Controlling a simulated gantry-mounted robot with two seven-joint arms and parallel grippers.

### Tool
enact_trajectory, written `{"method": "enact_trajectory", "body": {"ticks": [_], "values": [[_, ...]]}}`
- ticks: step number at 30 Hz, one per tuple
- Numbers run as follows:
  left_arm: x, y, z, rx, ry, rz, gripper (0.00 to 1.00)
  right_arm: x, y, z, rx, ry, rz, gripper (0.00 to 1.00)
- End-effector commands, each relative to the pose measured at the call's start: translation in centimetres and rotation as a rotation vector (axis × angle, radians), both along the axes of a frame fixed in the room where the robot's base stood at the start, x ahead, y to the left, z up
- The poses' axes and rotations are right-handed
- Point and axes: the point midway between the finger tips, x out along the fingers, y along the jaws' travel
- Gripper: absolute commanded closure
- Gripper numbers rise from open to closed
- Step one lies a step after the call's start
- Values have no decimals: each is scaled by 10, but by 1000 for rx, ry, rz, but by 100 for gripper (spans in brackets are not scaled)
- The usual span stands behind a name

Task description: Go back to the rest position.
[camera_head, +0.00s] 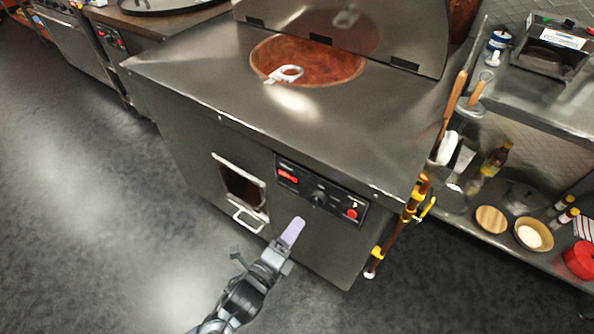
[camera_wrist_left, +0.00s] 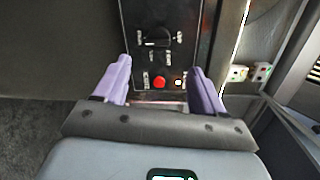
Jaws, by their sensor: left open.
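My left gripper (camera_head: 292,232) is in front of the steel tandoor counter (camera_head: 190,85), below its control panel (camera_head: 318,192). In the left wrist view my left gripper (camera_wrist_left: 161,75) shows two lilac fingers spread apart with nothing between them. The black panel (camera_wrist_left: 184,25), with a dark knob (camera_wrist_left: 157,37) and a red button (camera_wrist_left: 159,82), shows beyond and between the fingers. I cannot tell whether a finger touches the panel. My right gripper is in neither view.
The round tandoor opening (camera_head: 325,68) has a pale ring-shaped item (camera_head: 284,74) at its rim. A small door with a handle (camera_head: 250,216) is left of the panel. A yellow-jointed pipe (camera_head: 404,220) runs down the right corner. Shelves (camera_head: 470,215) stand right. Floor (camera_head: 90,220) at left is clear.

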Motion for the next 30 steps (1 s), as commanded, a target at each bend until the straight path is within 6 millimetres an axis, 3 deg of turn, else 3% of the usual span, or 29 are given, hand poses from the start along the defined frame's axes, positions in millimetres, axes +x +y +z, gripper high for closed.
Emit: {"method": "enact_trajectory", "body": {"ticks": [5, 9, 13, 17, 24, 27, 30], "values": [[-13, -2, -18, -5, 40, -2, 30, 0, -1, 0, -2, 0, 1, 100], [-38, -5, -45, -61, 125, 28, 30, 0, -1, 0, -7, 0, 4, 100], [-61, 4, -50, -176, 222, 106, 30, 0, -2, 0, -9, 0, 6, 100], [-87, 39, -62, -359, 467, 267, 30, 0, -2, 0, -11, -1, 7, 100], [-165, 134, -84, -791, 1006, 763, 30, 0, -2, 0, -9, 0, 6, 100], [-188, 159, -79, -922, 1120, 963, 30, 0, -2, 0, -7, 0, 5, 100], [-209, 170, -75, -1018, 1200, 1140, 30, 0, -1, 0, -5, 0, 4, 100]]}}
